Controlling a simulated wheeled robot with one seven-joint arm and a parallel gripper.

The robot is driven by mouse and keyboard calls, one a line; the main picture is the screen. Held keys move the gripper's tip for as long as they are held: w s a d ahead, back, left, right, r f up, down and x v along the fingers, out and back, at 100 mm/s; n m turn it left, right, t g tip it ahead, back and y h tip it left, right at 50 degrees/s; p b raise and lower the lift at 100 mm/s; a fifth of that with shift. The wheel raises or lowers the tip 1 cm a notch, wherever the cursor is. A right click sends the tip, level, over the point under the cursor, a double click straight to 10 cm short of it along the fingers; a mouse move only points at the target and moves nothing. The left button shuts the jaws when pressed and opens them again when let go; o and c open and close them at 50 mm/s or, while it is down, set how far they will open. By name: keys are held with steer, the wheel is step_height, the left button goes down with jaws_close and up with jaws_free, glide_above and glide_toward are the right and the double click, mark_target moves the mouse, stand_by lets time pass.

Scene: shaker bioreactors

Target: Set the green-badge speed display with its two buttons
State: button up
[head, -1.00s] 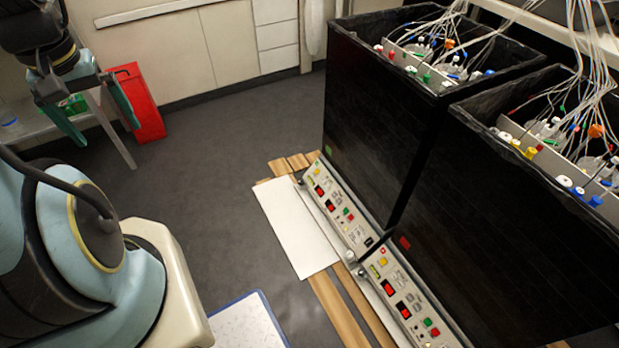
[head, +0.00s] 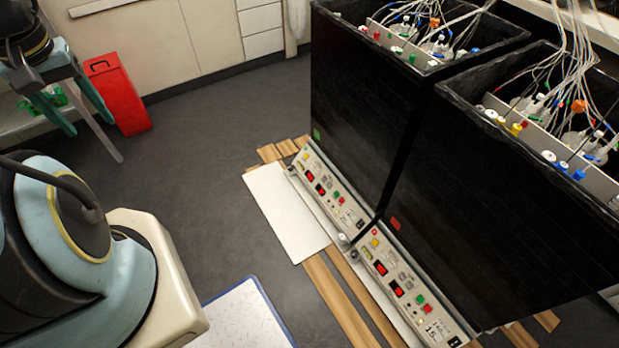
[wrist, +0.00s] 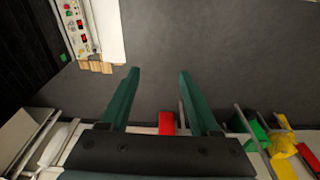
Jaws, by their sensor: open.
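The green badge (head: 317,133) is on the lower corner of the farther black shaker box (head: 365,90). Below it is that box's slanted control panel (head: 349,206), with a red-lit display (head: 309,177), another red display (head: 320,189), and small green and red buttons (head: 337,198). The digits are too small to read. The panel also shows at the top left of the wrist view (wrist: 80,30), with the green badge beside it (wrist: 64,57). My gripper (head: 88,124) is open and empty, far left of the panel. In the wrist view its fingers (wrist: 159,72) point toward bare floor.
A nearer black box (head: 510,180) with a red badge (head: 395,223) has a similar panel (head: 408,287). Tubes and bottles fill both box tops. A red container (head: 118,97) stands near my gripper. A white board (head: 287,212) lies before the panel. Grey floor (head: 205,155) between is clear.

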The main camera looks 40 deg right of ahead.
jaws_close()
stand_by(1.2)
